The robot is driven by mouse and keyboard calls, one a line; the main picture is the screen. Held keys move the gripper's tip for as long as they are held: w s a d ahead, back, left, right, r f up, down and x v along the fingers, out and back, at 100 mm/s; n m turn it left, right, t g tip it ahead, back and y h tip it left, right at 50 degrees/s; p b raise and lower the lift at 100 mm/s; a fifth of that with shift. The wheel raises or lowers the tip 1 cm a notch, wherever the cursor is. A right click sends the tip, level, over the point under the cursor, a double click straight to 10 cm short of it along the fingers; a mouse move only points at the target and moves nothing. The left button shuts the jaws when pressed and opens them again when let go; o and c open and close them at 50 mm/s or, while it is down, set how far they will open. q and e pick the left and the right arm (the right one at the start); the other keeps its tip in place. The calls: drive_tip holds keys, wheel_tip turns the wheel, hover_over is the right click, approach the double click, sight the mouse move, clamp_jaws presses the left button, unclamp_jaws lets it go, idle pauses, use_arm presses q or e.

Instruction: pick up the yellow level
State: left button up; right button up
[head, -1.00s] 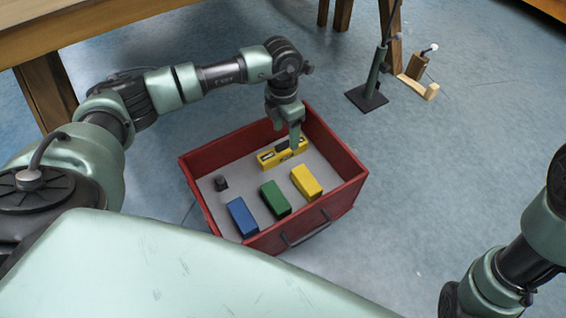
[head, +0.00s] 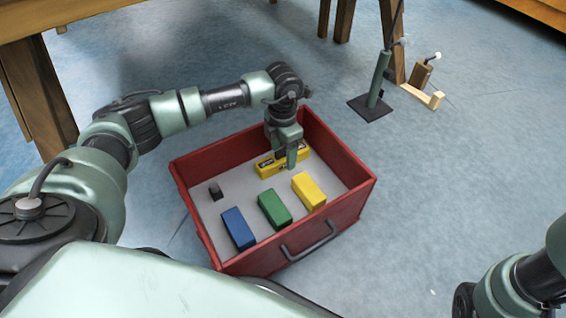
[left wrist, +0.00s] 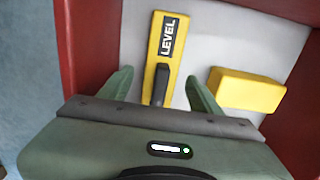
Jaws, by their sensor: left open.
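The yellow level (head: 266,168) lies in the red drawer-like box, near its back wall. It has a black label reading LEVEL, clear in the left wrist view (left wrist: 154,52). My left gripper (head: 286,166) points down over the level in the head view and hides part of it. In the left wrist view the two open fingers (left wrist: 160,90) stand on either side of the level, apart from it. The dark lower part of the level runs between the fingers. My right arm shows at the lower right of the head view, its gripper out of view.
The red box (head: 345,212) also holds a yellow block (head: 308,191), a green block (head: 274,209), a blue block (head: 238,229) and a small black piece (head: 216,191). The box walls stand close around the gripper. A stand (head: 376,95) and wooden pieces are behind right.

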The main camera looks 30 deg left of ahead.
use_arm(q)
drive_tip(key=shift+r, duration=0.1)
clamp_jaws()
